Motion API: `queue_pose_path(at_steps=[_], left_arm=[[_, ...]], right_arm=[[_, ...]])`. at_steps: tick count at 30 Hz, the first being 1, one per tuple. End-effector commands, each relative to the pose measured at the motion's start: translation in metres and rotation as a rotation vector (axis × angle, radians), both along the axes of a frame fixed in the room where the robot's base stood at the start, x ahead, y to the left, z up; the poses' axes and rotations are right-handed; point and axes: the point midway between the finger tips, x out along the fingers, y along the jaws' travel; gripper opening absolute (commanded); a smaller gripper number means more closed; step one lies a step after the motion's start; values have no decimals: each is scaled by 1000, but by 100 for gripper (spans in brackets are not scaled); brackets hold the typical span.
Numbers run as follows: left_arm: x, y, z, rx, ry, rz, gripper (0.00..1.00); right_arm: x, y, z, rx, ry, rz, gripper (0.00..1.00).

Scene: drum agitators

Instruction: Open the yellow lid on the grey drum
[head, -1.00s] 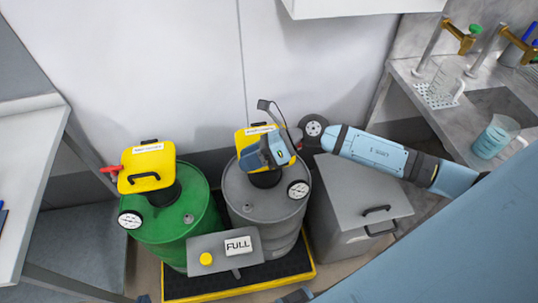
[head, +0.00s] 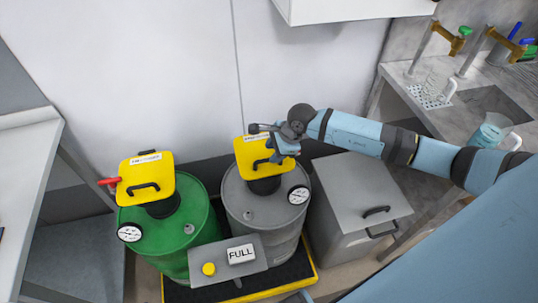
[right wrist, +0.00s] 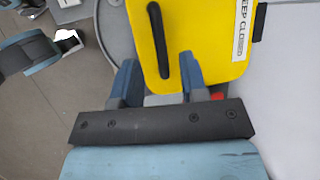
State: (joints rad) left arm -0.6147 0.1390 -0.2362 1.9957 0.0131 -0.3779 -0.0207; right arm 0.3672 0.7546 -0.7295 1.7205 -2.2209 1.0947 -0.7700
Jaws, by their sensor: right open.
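The grey drum (head: 240,208) stands right of the green drum in the head view. Its yellow lid (head: 246,153) lies shut on a black neck and also fills the top of the right wrist view (right wrist: 205,35). The lid has a black bar handle (right wrist: 158,40) and a "keep closed" label. My right gripper (head: 272,153) is over the lid's right side. In the right wrist view its two blue fingers (right wrist: 158,72) are spread open, with the handle beyond and between their tips; I cannot tell whether they touch it. My left gripper is not in view.
The green drum (head: 182,230) has its own yellow lid (head: 145,178) and a red-handled part. A grey panel with a FULL sign (head: 240,254) stands in front. A grey bin (head: 358,190) is right of the grey drum. A counter with glassware (head: 490,133) is farther right.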

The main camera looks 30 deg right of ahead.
Motion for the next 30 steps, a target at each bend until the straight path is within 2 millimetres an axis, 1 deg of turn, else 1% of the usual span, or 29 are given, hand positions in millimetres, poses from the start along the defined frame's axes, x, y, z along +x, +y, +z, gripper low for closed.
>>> queue_pose_path(at_steps=[3,7,12,18,19,24,30], left_arm=[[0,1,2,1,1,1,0],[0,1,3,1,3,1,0],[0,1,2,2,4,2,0],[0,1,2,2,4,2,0],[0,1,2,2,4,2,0],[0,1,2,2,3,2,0],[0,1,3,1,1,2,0]], right_arm=[[5,7,-17,1,2,-1,40],[9,11,-29,1,2,-1,40],[10,13,-35,0,0,0,40],[10,13,-35,0,0,0,40],[10,13,-35,0,0,0,38],[10,13,-35,0,0,0,0],[11,13,-35,0,1,-1,0]])
